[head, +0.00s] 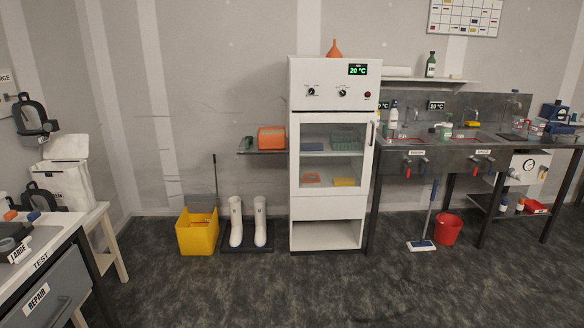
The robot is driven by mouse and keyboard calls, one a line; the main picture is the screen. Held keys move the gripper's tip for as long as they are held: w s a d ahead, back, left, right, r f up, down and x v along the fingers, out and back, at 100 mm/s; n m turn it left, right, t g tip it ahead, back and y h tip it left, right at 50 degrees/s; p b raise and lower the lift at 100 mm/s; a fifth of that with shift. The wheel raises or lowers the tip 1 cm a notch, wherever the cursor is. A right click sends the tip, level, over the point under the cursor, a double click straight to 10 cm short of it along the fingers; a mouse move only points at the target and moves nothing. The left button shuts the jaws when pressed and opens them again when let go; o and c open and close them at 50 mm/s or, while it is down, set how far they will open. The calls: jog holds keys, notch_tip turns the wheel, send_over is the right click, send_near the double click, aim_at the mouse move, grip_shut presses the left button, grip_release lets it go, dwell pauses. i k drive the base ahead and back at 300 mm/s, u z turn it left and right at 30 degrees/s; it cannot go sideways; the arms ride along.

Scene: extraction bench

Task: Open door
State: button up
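A tall white cabinet (327,76) stands against the back wall near the middle of the head view. Its front has a white-framed glass door (328,194), which looks shut. Through the glass I see shelves with a green basket (345,138), an orange tray (311,178) and a yellow tray (344,182). The panel above the door has two knobs and a green 20 °C display (357,69). My gripper is not in view.
A yellow bucket (197,235) and white boots (236,222) stand left of the cabinet. A sink bench (430,158), a mop (422,244) and a red bucket (448,230) are to its right. The floor (320,285) in front is clear. A workbench (50,290) fills the near left.

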aim_at(370, 119)
jog(key=u, duration=0.2)
jog(key=i, duration=3.25)
jog(key=z, duration=0.15)
